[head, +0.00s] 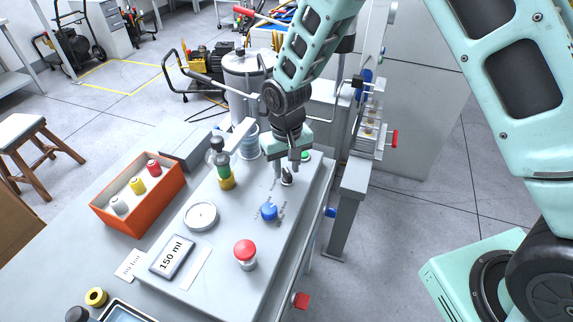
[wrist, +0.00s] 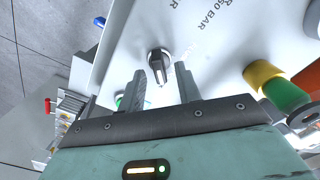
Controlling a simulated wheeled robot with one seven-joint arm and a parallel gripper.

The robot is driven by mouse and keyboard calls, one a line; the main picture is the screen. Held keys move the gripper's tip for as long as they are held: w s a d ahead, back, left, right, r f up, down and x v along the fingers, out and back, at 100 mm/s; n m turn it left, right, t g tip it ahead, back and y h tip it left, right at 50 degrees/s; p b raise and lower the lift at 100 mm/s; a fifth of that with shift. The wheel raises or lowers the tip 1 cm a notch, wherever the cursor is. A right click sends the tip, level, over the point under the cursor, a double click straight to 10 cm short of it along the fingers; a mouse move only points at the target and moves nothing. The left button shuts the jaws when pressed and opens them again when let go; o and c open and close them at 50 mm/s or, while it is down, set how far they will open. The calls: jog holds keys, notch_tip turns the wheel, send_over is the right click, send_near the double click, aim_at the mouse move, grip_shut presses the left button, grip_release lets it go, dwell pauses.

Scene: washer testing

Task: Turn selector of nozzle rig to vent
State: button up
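My gripper (head: 286,170) is over the far right part of the grey panel (head: 225,262) of the rig, pointing down. A small black knob (head: 287,180) with a pale pointer line stands on the panel under the fingertips. In the wrist view the black knob (wrist: 159,61) shows between the two fingers of my gripper (wrist: 159,72), with a gap on each side. The fingers are apart and empty.
A red mushroom button (head: 245,252), a round gauge (head: 201,215), a "150 ml" display (head: 172,256) and a green-yellow fitting (head: 223,168) stand on the panel. A green button (head: 305,155) is just beyond my gripper. An orange box (head: 138,192) of bottles is at left.

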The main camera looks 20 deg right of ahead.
jog(key=shift+f, duration=0.15)
jog(key=shift+c, duration=0.3)
grip_shut()
jog(key=shift+n, duration=0.4)
jog(key=n, duration=0.3)
jog(key=shift+a+n, duration=0.1)
jog(key=shift+n, duration=0.2)
jog(key=n+p, duration=0.1)
jog(key=n, duration=0.3)
jog(key=shift+s, duration=0.1)
jog(key=shift+a+n, duration=0.1)
jog(key=shift+n, duration=0.2)
